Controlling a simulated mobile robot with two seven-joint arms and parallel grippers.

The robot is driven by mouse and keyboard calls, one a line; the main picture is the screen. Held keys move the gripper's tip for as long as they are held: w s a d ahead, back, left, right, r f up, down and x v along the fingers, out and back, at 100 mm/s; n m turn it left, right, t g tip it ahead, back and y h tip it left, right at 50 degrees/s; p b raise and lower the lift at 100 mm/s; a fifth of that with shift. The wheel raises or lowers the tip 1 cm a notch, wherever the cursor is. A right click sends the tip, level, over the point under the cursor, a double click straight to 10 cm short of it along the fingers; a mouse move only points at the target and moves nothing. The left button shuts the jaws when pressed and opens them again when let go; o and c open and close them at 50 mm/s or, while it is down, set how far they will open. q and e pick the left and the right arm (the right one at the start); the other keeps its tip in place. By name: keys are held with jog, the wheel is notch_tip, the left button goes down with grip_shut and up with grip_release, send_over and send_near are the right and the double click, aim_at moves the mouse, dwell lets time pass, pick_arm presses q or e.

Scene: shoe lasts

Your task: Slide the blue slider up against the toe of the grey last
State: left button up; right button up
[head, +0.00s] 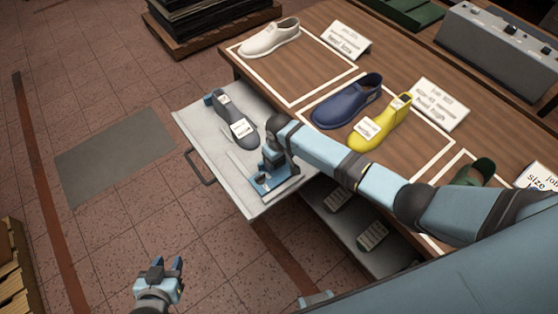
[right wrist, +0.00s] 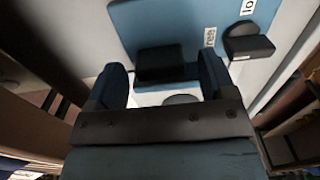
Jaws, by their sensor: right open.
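The grey last (head: 226,106) lies in an open pale drawer tray (head: 200,130), with a white label on it. The blue slider (head: 284,182) is in the same tray, nearer the front, apart from the last. In the right wrist view it is a blue plate (right wrist: 190,25) with a black block (right wrist: 160,63) standing on it. My right gripper (head: 269,166) is low over the slider. Its open fingers (right wrist: 163,82) stand either side of the black block; contact is not clear. My left gripper (head: 168,265) is open and empty above the floor.
A second black knob (right wrist: 248,43) sits by labels reading "free" and "lo…". A blue shoe (head: 345,103) and yellow shoe (head: 378,127) stand on the wooden table behind. A small blue piece (head: 208,99) is at the last's far end. Floor around my left gripper is clear.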

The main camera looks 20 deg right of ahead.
jog(key=shift+f, duration=0.8)
jog(key=c, duration=1.3)
jog(key=w+a+b, duration=0.1)
jog(key=w, duration=0.1)
jog(key=w+b, duration=0.1)
jog(key=w, duration=0.1)
jog(key=w+a+b, duration=0.1)
jog(key=w+b, duration=0.1)
jog(key=w, duration=0.1)
jog(key=shift+a+f, duration=0.2)
jog(key=shift+a, duration=0.1)
jog(key=shift+w+r, duration=0.1)
jog(key=shift+w, duration=0.15)
jog(key=shift+r, duration=0.1)
jog(key=o, duration=1.3)
